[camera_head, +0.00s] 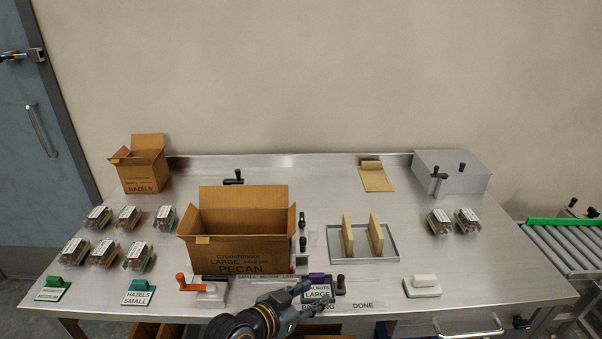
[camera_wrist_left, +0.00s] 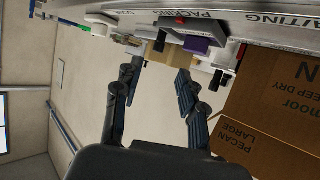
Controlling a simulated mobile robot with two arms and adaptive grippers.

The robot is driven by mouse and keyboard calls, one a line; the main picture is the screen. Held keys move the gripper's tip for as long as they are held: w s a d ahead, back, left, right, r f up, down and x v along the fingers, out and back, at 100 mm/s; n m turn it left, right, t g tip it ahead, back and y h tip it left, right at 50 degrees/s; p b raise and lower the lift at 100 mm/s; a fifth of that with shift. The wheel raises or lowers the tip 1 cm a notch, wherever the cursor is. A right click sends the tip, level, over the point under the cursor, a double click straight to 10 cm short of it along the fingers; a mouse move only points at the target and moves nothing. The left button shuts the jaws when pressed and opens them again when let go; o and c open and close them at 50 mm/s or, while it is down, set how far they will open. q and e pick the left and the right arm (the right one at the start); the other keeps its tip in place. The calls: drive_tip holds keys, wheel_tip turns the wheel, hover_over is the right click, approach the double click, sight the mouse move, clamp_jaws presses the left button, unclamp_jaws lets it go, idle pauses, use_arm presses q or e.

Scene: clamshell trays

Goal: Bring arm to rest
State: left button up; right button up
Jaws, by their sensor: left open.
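My left gripper (camera_head: 303,292) is at the front edge of the steel table (camera_head: 470,275), low in the head view, beside a dark sign block (camera_head: 318,292) with a purple top and a "LARGE" label. In the left wrist view its two fingers (camera_wrist_left: 152,92) are spread apart with nothing between them. A large brown carton (camera_head: 240,222) marked PECAN stands open behind it; in the wrist view this carton (camera_wrist_left: 270,110) fills the right side. I cannot tell whether the gripper touches the sign block. My right gripper is not in view.
Several clamshell trays (camera_head: 127,216) sit at the left, and two (camera_head: 455,222) at the right. A small HAZELS carton (camera_head: 145,165) stands at the back left. A grey tray (camera_head: 390,252) holds two upright tan pieces. A roller conveyor (camera_head: 565,250) is at the right.

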use_arm(q)
drive_tip(key=s+a+f+n+g+y, duration=0.3)
drive_tip(key=s+a+f+n+y, duration=0.15)
drive_tip(key=s+a, duration=0.85)
drive_tip(key=s+a+f+n+g+y, duration=0.3)
drive_tip(key=s+a+f+y, duration=0.2)
drive_tip(key=s+a, duration=0.7)
drive_tip(key=s+d+f+g, duration=0.1)
drive_tip(key=s+f, duration=0.1)
drive_tip(key=f, duration=1.1)
drive_tip(key=s+f, duration=0.2)
drive_tip(key=f, duration=1.1)
drive_tip(key=s+a+f+g, duration=0.1)
drive_tip(key=s+a+f, duration=0.1)
drive_tip(key=s+f, duration=1.4)
drive_tip(key=shift+s+a+m, duration=0.35)
drive_tip(key=shift+s+m, duration=0.05)
drive_tip(key=shift+m, duration=0.05)
